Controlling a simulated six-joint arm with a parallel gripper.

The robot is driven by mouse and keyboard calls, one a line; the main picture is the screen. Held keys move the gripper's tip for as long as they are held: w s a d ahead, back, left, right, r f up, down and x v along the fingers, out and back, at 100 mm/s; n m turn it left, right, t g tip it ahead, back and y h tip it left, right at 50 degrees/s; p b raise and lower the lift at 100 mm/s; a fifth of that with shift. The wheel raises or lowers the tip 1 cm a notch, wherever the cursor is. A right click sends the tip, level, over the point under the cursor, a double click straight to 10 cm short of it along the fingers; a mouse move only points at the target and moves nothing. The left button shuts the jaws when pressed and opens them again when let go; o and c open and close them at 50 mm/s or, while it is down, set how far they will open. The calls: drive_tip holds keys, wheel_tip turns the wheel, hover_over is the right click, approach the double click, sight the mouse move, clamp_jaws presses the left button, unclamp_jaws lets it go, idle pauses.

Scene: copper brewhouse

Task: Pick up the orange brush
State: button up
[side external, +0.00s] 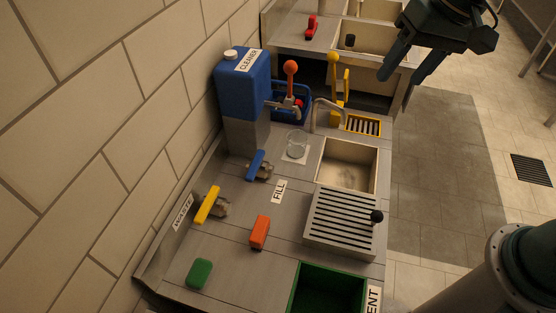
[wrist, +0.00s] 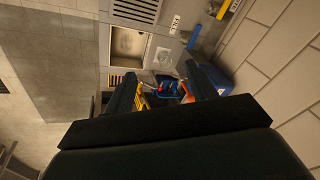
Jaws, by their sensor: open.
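The orange brush (side external: 259,232) is a small orange block on the grey counter, in front of the FILL label in the side external view. My gripper (side external: 401,77) is open and empty, high at the upper right, well apart from the brush. In the wrist view my gripper (wrist: 163,80) has its two dark fingers spread, with a blue caddy (wrist: 167,90) showing between them. I cannot make out the orange brush in the wrist view.
A green block (side external: 199,273), yellow-handled valve (side external: 208,205) and blue-handled valve (side external: 257,164) stand near the brush. A slatted rack (side external: 342,220) with a black knob, a sink (side external: 348,165) and a green-rimmed bin (side external: 328,290) lie right of it. A blue CLEANER container (side external: 243,85) stands behind.

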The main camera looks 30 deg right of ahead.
drive_tip(key=w+a+f+m+g, duration=0.2)
drive_tip(key=w+a+f, duration=0.4)
drive_tip(key=m+g+y, duration=0.1)
drive_tip(key=m+g, duration=0.3)
hover_over(260, 227)
drive_tip(key=w+d, duration=0.3)
wheel_tip(260, 227, down, 25)
drive_tip(key=shift+s+f, duration=0.1)
drive_tip(key=shift+x, duration=4.2)
drive_tip(key=shift+a, duration=0.1)
drive_tip(key=shift+x, duration=2.55)
